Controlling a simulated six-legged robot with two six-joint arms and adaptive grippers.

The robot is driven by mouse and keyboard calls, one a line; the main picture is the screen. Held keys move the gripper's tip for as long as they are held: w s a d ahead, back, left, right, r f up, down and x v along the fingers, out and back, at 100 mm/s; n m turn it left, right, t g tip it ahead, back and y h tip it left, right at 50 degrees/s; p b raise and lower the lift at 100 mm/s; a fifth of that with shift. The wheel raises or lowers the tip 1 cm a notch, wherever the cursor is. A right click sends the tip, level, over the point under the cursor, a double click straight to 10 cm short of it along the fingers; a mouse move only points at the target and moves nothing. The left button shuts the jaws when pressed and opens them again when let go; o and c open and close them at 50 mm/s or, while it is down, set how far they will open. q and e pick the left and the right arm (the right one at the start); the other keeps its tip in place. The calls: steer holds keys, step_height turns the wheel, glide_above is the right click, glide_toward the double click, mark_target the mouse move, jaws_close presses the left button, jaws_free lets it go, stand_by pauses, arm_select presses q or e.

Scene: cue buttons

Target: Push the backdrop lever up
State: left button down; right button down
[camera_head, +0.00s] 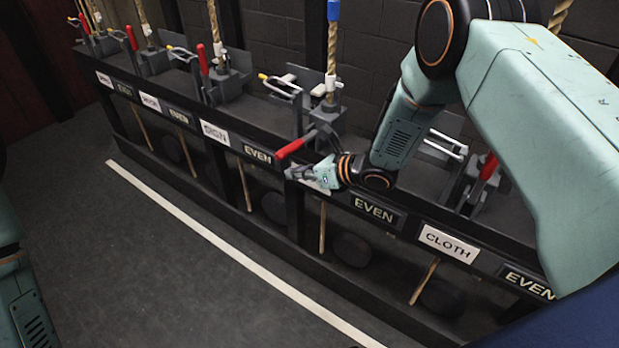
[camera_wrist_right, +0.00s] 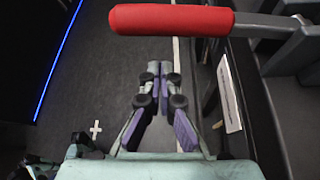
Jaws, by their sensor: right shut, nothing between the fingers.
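The lever with a red handle (camera_head: 290,148) sticks out level from the dark rail, toward the aisle, at mid-frame in the head view. The red handle also lies across the top of the right wrist view (camera_wrist_right: 172,19). My right gripper (camera_head: 300,173) is just below the handle, close to the rail, and hides most of a white label there. Its fingers (camera_wrist_right: 160,70) are shut with nothing between them, and they appear apart from the handle. The label (camera_wrist_right: 229,95) shows edge-on in the wrist view and its text cannot be read. My left gripper is out of view.
Other levers with red handles stand upright along the rail (camera_head: 235,125), such as one on the left (camera_head: 203,59) and one on the right (camera_head: 488,166). Labels read SIGN (camera_head: 215,133) and CLOTH (camera_head: 449,243). Ropes rise behind. The floor (camera_head: 150,250) in front is clear.

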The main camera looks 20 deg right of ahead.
mark_target(299, 144)
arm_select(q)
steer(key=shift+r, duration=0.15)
arm_select(e)
steer(key=r, duration=0.3)
steer(key=shift+w+d+r, duration=0.1)
steer(key=shift+w+r, duration=0.05)
steer(key=shift+w, duration=0.2)
steer(key=shift+s+r, duration=0.1)
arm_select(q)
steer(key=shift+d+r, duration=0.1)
arm_select(e)
steer(key=shift+r, duration=0.1)
